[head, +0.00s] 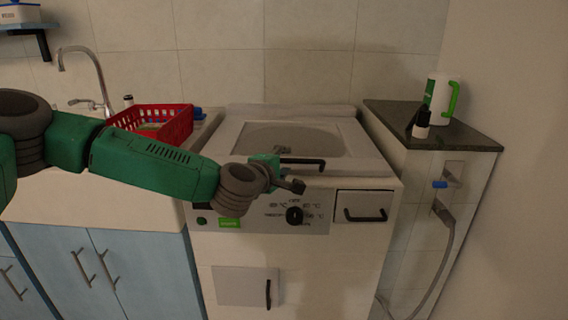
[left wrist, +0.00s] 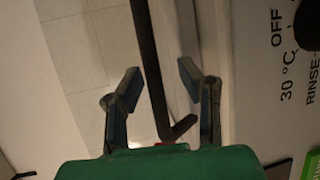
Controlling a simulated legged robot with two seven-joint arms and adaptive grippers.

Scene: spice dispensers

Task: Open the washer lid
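The white washer (head: 300,250) stands in the middle of the head view. Its top lid (head: 340,142) has a grey see-through panel and lies flat, closed. A dark bar handle (head: 310,164) runs along the lid's front edge. My left gripper (head: 285,170) is at the handle's left part, above the control panel. In the left wrist view its two fingers (left wrist: 159,78) are open, one on each side of the dark handle bar (left wrist: 150,70), with gaps to both. The left end of the handle is partly hidden by the gripper in the head view. My right gripper is not in view.
The front panel has a dark knob (head: 294,215) and a drawer (head: 363,206). A red basket (head: 172,122) and a faucet (head: 95,75) are at left. Space above the lid is clear.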

